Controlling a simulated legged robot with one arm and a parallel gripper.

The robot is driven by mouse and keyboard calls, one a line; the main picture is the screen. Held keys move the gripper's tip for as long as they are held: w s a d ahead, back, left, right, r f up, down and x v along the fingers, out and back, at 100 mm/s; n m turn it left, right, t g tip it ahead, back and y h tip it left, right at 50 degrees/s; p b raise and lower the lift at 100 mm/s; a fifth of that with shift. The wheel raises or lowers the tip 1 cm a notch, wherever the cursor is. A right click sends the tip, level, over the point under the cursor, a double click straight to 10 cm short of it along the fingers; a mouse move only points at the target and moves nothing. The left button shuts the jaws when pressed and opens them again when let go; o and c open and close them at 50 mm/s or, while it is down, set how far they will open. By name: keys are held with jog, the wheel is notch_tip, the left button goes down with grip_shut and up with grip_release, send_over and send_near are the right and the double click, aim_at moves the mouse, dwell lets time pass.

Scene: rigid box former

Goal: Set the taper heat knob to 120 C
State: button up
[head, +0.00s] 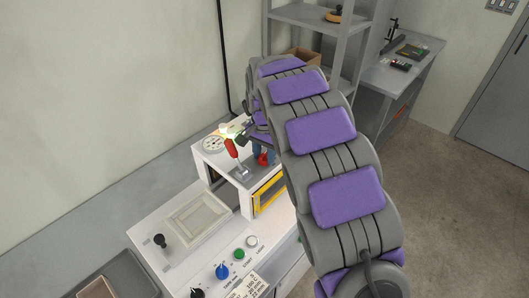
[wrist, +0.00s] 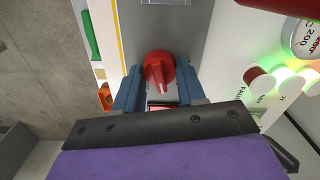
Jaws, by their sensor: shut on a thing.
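A red round knob (wrist: 157,72) with a raised grip bar sits on a grey panel in the wrist view. The two blue fingers of my gripper (wrist: 158,84) stand on either side of it, shut on it. The knob's scale and label cannot be read, so its setting is not clear. In the head view the red knob (head: 263,159) is small, on top of the white machine (head: 222,165), with my gripper (head: 264,151) at it. A round dial (wrist: 308,38) marked "C 200" is partly cut off at the right of the wrist view.
Green-lit buttons (wrist: 283,76) are near the dial. The lower panel has a blue knob (head: 222,271), a green button (head: 239,254) and a black-knobbed handle (head: 159,240). Grey shelves (head: 309,15) stand behind my arm.

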jog(key=n+p, duration=0.3)
jog(key=shift+s+a, duration=0.1)
jog(key=shift+s, duration=0.05)
jog(key=n+p, duration=0.3)
jog(key=n, duration=0.2)
jog(key=n+p, duration=0.2)
jog(key=n, duration=0.2)
jog(key=shift+f+n, duration=0.1)
jog(key=shift+n, duration=0.2)
jog(key=shift+n+p, duration=0.7)
jog(key=shift+n, duration=0.8)
jog(key=shift+f, duration=0.1)
jog(key=o, duration=1)
jog(key=shift+o, duration=0.3)
jog(key=shift+r, duration=0.25)
